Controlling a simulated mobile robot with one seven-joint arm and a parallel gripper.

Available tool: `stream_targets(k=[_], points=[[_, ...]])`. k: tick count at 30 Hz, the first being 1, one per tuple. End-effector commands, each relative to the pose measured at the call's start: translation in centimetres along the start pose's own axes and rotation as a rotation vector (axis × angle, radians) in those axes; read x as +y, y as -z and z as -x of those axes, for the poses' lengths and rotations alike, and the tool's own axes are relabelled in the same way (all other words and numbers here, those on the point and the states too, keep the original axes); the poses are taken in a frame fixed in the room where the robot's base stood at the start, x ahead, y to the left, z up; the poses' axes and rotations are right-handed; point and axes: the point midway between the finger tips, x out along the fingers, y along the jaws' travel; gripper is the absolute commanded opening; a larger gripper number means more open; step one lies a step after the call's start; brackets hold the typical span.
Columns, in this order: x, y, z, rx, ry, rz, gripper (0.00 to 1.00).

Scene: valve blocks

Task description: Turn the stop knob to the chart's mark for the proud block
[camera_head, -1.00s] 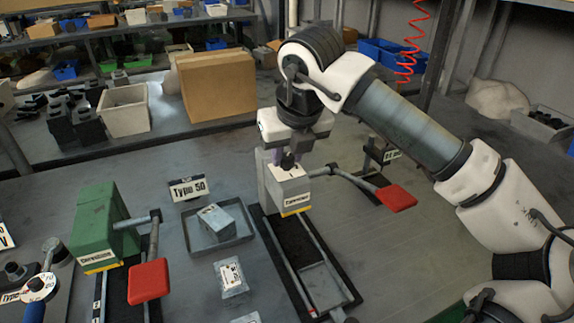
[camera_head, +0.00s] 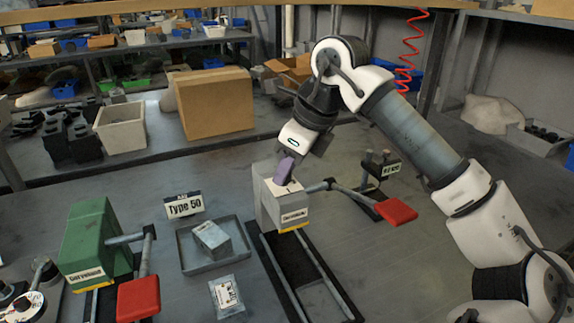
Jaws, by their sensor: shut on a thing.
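My gripper (camera_head: 287,176), with purple-grey fingers, is over the top of a pale grey unit (camera_head: 283,203) that has a yellow-edged label. It is shut on the stop knob at the top of that unit; the fingers hide the knob, so its setting cannot be read. I cannot tell whether this block is proud. A small printed card (camera_head: 227,295) lies in front of the tray; its print is too small to read.
A red-ended lever (camera_head: 396,211) sticks out right of the grey unit. A green unit (camera_head: 93,240) with a red-ended lever (camera_head: 138,298) stands at left. A round dial (camera_head: 22,306) is at the lower left edge. Boxes and bins stand behind.

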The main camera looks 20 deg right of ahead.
Motion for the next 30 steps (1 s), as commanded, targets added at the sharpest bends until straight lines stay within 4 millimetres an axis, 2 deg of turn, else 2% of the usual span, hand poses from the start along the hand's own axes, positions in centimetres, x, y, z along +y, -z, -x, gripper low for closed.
stream_targets(k=[20, 21, 25, 30], points=[[-0.04, -0.01, 0.00, 0.000, -0.023, 0.056, 0.04], [-0.03, -0.01, 0.00, 0.000, -0.023, 0.056, 0.31], [-0.04, -0.01, 0.00, 0.000, -0.023, 0.056, 0.48], [-0.04, 0.00, 0.00, 0.000, -0.023, 0.055, 0.48]])
